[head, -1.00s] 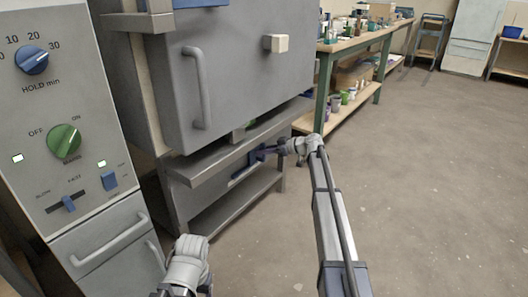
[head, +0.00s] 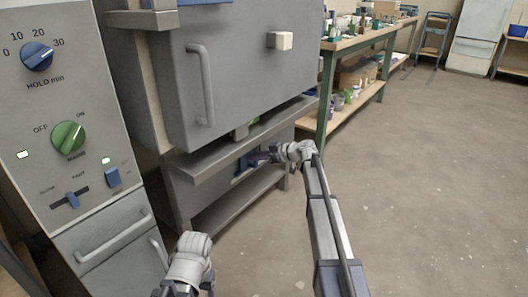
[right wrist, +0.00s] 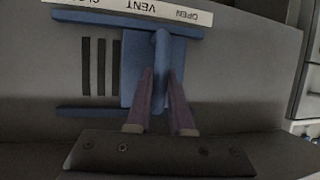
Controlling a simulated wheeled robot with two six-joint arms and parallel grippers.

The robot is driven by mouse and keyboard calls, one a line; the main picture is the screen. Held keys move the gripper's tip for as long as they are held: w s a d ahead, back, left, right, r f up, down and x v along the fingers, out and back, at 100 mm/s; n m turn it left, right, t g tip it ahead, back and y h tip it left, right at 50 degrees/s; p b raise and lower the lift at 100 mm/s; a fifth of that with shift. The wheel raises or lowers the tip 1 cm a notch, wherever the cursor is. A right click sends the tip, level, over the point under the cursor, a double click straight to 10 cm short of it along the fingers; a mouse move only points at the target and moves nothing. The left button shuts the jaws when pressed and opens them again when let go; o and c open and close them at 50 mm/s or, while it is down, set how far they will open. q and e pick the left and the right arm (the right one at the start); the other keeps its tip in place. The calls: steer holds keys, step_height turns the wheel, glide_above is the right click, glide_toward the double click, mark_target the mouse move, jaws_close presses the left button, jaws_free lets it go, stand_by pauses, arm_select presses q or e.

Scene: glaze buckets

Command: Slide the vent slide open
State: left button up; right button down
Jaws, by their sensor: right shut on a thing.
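The blue vent slide (right wrist: 132,80) sits in a blue-railed track on the grey kiln stand. Its upright handle (right wrist: 161,60) stands between the two purple fingers of my right gripper (right wrist: 161,100), which is shut on it. In the right wrist view the slide is right of centre, toward the OPEN label (right wrist: 187,15), and dark vent slots (right wrist: 100,68) are uncovered to its left. The lettering appears upside down.
The grey kiln (head: 245,75) with its handled door stands above a projecting ledge (head: 215,160), close over my right gripper. A control panel (head: 60,120) with knobs is at the left. A workbench (head: 350,42) is behind. The floor at right is clear.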

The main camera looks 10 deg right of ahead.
steer(key=shift+s+a, duration=0.35)
steer(key=shift+a, duration=0.05)
steer(key=shift+w, duration=0.1)
steer(key=c, duration=0.8)
jaws_free()
steer(key=shift+d, duration=0.1)
steer(key=p+v, duration=0.3)
steer(key=v, duration=0.4)
steer(key=shift+s+d+r, duration=0.15)
steer(key=shift+s+d, duration=0.1)
